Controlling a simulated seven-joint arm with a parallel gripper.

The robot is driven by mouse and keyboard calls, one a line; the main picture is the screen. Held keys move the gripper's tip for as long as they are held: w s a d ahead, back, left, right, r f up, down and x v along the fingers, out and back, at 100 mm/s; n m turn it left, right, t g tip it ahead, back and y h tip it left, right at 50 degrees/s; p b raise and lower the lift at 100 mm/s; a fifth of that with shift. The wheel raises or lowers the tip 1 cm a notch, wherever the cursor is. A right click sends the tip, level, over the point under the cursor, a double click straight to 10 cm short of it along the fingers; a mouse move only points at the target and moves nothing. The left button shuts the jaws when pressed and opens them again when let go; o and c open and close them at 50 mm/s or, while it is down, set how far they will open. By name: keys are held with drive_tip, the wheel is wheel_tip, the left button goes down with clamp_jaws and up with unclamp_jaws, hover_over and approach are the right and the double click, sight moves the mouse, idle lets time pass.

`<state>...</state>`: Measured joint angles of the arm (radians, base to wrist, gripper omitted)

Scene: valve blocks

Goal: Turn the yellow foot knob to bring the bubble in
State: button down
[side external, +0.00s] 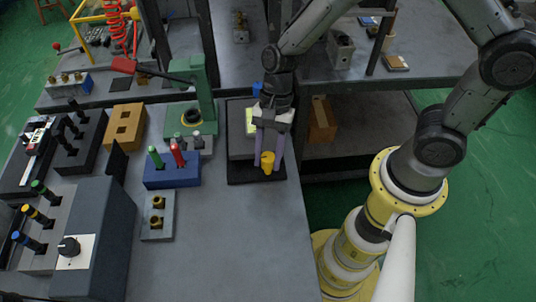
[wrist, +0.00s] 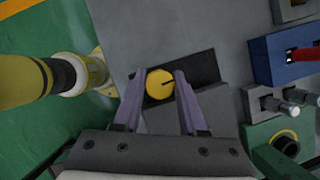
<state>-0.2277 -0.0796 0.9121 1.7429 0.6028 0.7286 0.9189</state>
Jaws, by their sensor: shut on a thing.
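The yellow foot knob (side external: 267,162) stands at the front of a grey block on a black base plate (side external: 240,176). The wrist view shows the fingertips (wrist: 156,76) at the knob's left and right sides. A pale yellow-green vial (side external: 250,120) shows on the block beside my gripper; I cannot make out a bubble.
A blue block (side external: 172,172) with green and red handled tools stands left of the base plate. A green press (side external: 200,95) with a red-handled lever rises behind it. A small grey block (side external: 157,215) with brass fittings is nearer. The table's front right is clear.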

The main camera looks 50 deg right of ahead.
drive_tip(key=n+g, duration=0.1)
drive_tip(key=n, duration=0.2)
drive_tip(key=shift+n+h, duration=0.3)
drive_tip(key=shift+n, duration=0.1)
drive_tip(key=n+g+h, duration=0.1)
drive_tip(key=n, duration=0.2)
drive_tip(key=shift+n, duration=0.4)
drive_tip(key=n+h, duration=0.1)
drive_tip(key=n, duration=0.2)
drive_tip(key=n+h, duration=0.1)
drive_tip(key=n, duration=0.2)
drive_tip(key=shift+r+n+g+h, duration=0.1)
drive_tip(key=shift+n+g+h, duration=0.2)
drive_tip(key=shift+g, duration=0.1)
drive_tip(key=shift+c, duration=2.2)
unclamp_jaws()
